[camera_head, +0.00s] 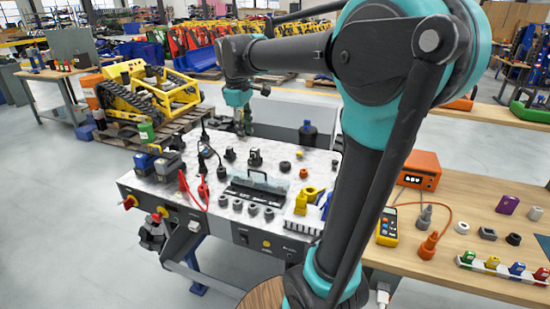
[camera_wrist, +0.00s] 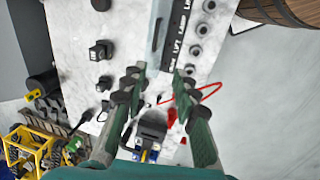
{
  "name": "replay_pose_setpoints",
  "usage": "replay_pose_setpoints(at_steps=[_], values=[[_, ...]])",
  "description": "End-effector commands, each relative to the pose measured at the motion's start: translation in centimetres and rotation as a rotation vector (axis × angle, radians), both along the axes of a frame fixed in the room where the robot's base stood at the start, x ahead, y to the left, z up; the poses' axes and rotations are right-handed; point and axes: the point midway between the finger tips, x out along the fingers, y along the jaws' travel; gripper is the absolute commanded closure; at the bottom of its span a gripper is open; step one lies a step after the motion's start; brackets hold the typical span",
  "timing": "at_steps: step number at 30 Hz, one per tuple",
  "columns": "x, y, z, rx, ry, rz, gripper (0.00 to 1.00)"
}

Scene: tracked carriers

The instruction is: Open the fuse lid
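The fuse box lid (camera_head: 258,189) is a dark, partly see-through panel with a thin handle at its back edge. It sits on the light bench top, behind a row of round sockets. I cannot tell for sure whether it is fully shut. In the wrist view the grey lid edge (camera_wrist: 158,38) shows at the top, beside a black label strip (camera_wrist: 179,32). My gripper (camera_head: 243,125) hangs over the back of the bench, left of and behind the lid.
Red clamps (camera_head: 194,189) and dark battery-like blocks (camera_head: 168,164) stand left of the lid. A yellow part (camera_head: 306,199) is at its right. Several small black parts (camera_head: 254,158) stand behind it. A wooden table (camera_head: 465,265) with a multimeter (camera_head: 388,227) is at right.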

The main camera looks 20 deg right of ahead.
Motion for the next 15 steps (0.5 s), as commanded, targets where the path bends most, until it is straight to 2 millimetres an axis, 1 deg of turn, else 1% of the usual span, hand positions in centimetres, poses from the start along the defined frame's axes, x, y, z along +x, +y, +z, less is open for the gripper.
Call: replay_pose_setpoints(at_steps=[2, 5, 8, 11, 15], values=[[0.3, 0.3, 0.6, -0.008, 0.007, 0.021, 0.71], [0.4, 0.3, 0.4, -0.011, 0.009, 0.03, 0.71], [0.6, 0.1, -0.7, -0.01, 0.009, 0.028, 0.71], [0.8, -0.1, -2.3, -0.01, 0.009, 0.026, 0.71], [1.3, -0.4, -5.1, -0.01, 0.009, 0.026, 0.71]])
